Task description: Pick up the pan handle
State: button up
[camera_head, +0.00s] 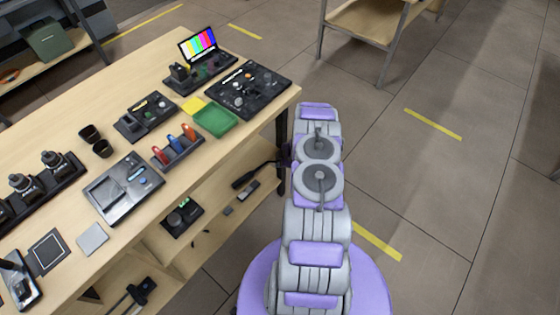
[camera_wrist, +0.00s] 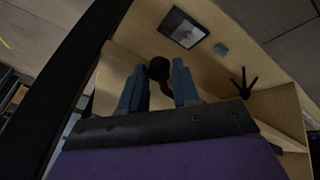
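The black pan handle (camera_wrist: 159,69) shows in the wrist view between my fingertips, with a rounded end and a thin curved stem. In the head view, a dark handle with a thin rod (camera_head: 243,180) lies by the lower shelf's right end, and it appears to be the same thing. My gripper (camera_wrist: 158,82) has two blue fingers spread apart, with a gap around the handle. Its stem runs close to the right finger; I cannot tell whether they touch. In the head view my arm hides most of the gripper.
The wooden workbench (camera_head: 75,120) carries a laptop, a green tray (camera_head: 216,120) and screwdrivers above the shelf. The lower shelf (camera_head: 225,222) holds a dark device (camera_head: 182,216) and small items. The wrist view shows a black tripod-like piece (camera_wrist: 243,83).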

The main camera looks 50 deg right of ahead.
jog(key=shift+o, duration=0.8)
jog(key=p+v, duration=0.4)
jog(key=v, duration=1.3)
jog(key=shift+o, duration=0.2)
jog(key=shift+d, duration=0.1)
